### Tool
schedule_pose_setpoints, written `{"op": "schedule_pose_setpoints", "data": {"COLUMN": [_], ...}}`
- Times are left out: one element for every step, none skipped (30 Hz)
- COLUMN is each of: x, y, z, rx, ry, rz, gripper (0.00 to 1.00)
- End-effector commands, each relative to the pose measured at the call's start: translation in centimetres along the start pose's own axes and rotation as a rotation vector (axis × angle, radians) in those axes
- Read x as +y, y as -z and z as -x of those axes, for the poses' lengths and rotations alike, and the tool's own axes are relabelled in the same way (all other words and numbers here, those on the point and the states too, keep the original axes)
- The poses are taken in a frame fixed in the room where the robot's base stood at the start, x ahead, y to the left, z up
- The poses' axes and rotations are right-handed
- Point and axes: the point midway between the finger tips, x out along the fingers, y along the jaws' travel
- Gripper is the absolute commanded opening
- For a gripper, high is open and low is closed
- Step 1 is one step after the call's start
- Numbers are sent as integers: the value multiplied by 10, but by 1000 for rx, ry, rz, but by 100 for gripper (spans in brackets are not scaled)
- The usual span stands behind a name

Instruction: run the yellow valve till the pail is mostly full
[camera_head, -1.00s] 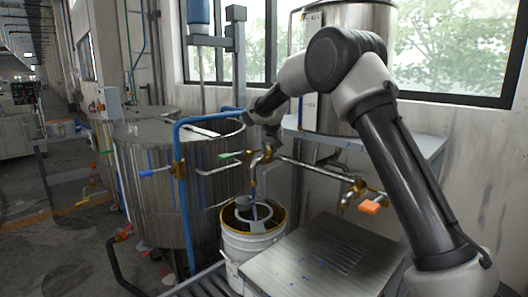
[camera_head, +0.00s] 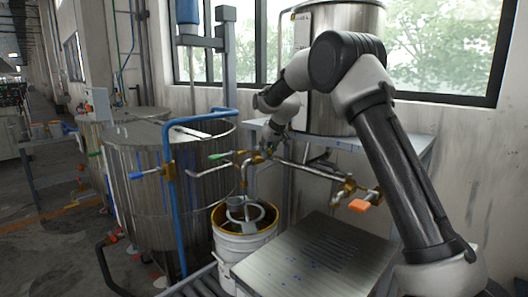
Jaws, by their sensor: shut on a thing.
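My gripper (camera_head: 268,146) is at the pipework above the pail, shut on what appears to be the yellow valve's handle. The fingers are small and dark here, and no yellow handle shows clear of them. Brass valve fittings (camera_head: 243,158) sit just left of my gripper, with a green handle (camera_head: 219,156) pointing left. A spout pipe (camera_head: 250,182) drops from there towards the pail. The white pail (camera_head: 240,248) stands upright below, with a yellow-brown inner rim. A pale ring and a grey shape show inside it. The fill level cannot be told.
A blue-handled valve (camera_head: 146,173) is at the left and an orange-handled one (camera_head: 360,206) at the right. A flat metal plate (camera_head: 310,254) lies right of the pail. A large steel tank (camera_head: 140,210) and blue pipe frame (camera_head: 174,205) stand left.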

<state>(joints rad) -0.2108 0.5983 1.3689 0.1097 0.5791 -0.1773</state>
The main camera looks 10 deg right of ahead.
Motion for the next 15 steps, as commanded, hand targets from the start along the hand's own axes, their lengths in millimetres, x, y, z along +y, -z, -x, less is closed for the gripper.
{"op": "schedule_pose_setpoints", "data": {"x": [1,0,0,0,1,2,3,5,7,10,12,16,19,20,23], "y": [-1,-1,-1,-1,-1,-1,-1,0,0,1,1,2,1,2,3], "z": [0,0,0,0,0,0,0,-1,-1,-1,-1,-2,-2,-2,-2], "rx": [-2,-2,-2,-2,-3,-3,-3,-3,-4,-2,0,-2,-3,-1,-1], "ry": [-1,-1,-1,-1,-1,2,6,14,28,42,57,79,96,112,131], "rz": [-1,-1,-1,-1,0,4,12,22,43,62,84,116,139,163,191], "gripper": [0,0,0,0,0,0,0,0,0,0,0,0,0,0,0]}}
